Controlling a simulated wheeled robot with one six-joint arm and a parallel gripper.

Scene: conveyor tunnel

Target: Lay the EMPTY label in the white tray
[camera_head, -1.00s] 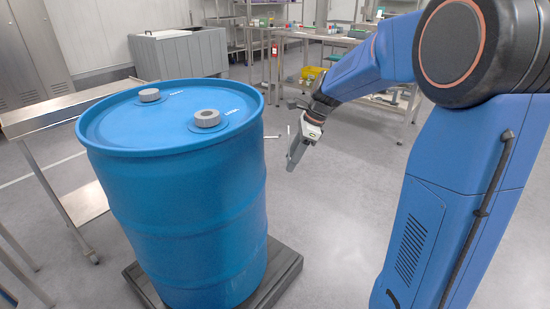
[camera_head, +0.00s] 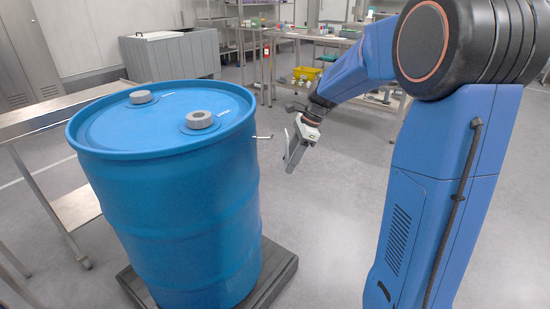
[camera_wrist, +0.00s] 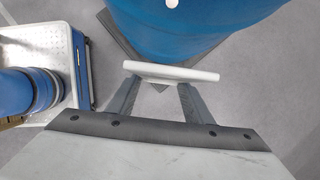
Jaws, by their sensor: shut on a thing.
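My gripper (camera_head: 291,161) hangs to the right of the blue drum (camera_head: 170,205), apart from it and over the floor. In the wrist view, my gripper (camera_wrist: 158,88) is shut on a thin white label (camera_wrist: 170,73), seen nearly edge-on across the two fingertips. Its lettering does not show, so I cannot read whether it says EMPTY. The blue drum also shows beyond the label in the wrist view (camera_wrist: 190,25). I cannot make out a white tray in either view.
The drum stands on a dark pallet (camera_head: 276,276). A steel table (camera_head: 50,112) is at the left. A workbench (camera_head: 305,45) with small items and a yellow bin (camera_head: 306,73) stands behind. The grey floor (camera_head: 330,215) is clear between drum and arm.

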